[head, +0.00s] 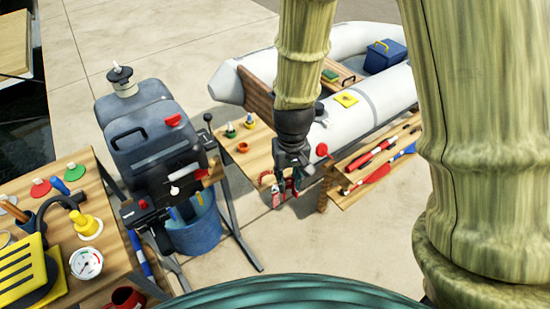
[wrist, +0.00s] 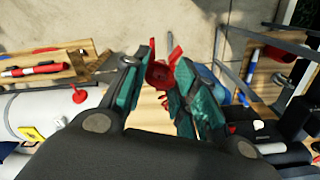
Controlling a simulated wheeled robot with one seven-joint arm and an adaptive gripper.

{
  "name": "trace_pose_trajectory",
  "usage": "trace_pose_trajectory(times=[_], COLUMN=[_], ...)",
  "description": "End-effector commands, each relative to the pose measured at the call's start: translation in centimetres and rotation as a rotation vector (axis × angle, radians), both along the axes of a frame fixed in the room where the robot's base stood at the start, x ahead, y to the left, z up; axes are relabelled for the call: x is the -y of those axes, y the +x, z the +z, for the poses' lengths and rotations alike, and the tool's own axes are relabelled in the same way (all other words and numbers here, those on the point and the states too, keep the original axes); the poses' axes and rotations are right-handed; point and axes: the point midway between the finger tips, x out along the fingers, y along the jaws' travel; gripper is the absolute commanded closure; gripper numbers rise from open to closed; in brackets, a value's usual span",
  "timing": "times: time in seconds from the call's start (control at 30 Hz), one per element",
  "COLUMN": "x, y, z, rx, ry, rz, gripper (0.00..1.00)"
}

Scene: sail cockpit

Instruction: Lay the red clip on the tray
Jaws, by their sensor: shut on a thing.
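No tray can be told apart with certainty in either view.
A wooden table (head: 255,164) with small coloured fittings stands left of my gripper. A wooden shelf (head: 378,180) with red and blue tools lies right, beside the inflatable boat (head: 360,112). An outboard motor (head: 150,130) and blue bucket (head: 195,232) stand further left.

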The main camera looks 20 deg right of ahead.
Motion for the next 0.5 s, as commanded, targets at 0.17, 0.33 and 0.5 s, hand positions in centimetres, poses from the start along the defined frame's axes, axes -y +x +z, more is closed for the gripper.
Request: trace_pose_trajectory(times=[0.17, 0.33, 0.5], x=[0.7, 1.5, 2.4], y=[3.1, 6.5, 9.8], z=[-0.1, -0.4, -0.7], rx=[0.002, 0.001, 0.001], ry=[0.000, 0.000, 0.000], rz=[-0.001, -0.001, -0.002], gripper=[0.90, 0.90, 0.90])
